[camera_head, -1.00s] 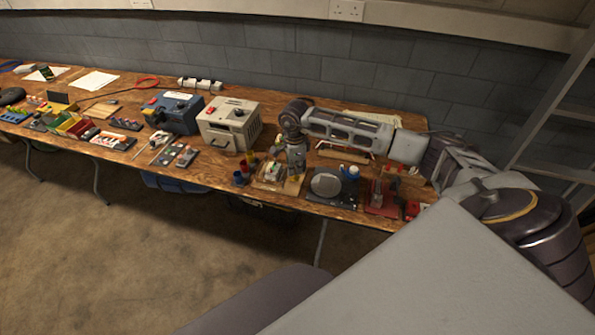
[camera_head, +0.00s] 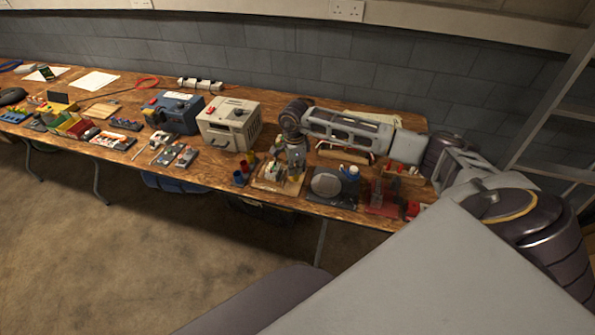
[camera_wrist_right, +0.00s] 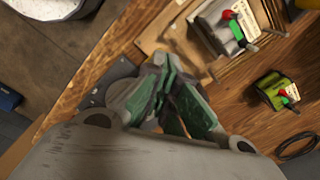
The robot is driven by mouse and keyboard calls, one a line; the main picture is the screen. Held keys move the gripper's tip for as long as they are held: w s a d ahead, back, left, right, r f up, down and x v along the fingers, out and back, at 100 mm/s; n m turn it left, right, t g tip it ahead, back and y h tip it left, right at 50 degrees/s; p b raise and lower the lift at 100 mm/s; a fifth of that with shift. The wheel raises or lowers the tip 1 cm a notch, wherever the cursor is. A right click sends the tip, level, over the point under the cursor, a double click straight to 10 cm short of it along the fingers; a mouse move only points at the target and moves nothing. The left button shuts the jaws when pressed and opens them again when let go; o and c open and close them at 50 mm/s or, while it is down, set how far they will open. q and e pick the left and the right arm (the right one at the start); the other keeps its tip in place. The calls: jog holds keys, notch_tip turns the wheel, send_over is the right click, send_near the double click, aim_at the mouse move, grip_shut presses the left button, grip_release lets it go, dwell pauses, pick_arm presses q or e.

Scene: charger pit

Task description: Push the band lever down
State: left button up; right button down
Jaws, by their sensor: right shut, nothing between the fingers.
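A small pale unit (camera_wrist_right: 208,28) with a red tip and a green part sits on a wooden board (camera_wrist_right: 178,50) in the right wrist view. The board also shows in the head view (camera_head: 268,184). A green unit (camera_wrist_right: 268,92) with similar red and green parts stands to its right. I cannot tell which part is the band lever. My right gripper (camera_head: 294,176) points down over the board, beside the pale unit. In the wrist view its green-padded fingers (camera_wrist_right: 174,88) are shut and empty, apart from both units. Contact below the fingertips is hidden. My left gripper is out of view.
A beige box (camera_head: 228,125) and a blue box (camera_head: 174,112) stand left of my right arm. A round grey plate (camera_head: 326,184) and a red fixture (camera_head: 382,200) lie to the right. The wooden table's front edge is close to the gripper.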

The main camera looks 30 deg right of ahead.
jog(key=shift+f+b, duration=0.35)
jog(key=shift+f, duration=0.05)
jog(key=shift+f+b, duration=0.35)
jog(key=shift+f, duration=0.05)
jog(key=shift+f, duration=0.1)
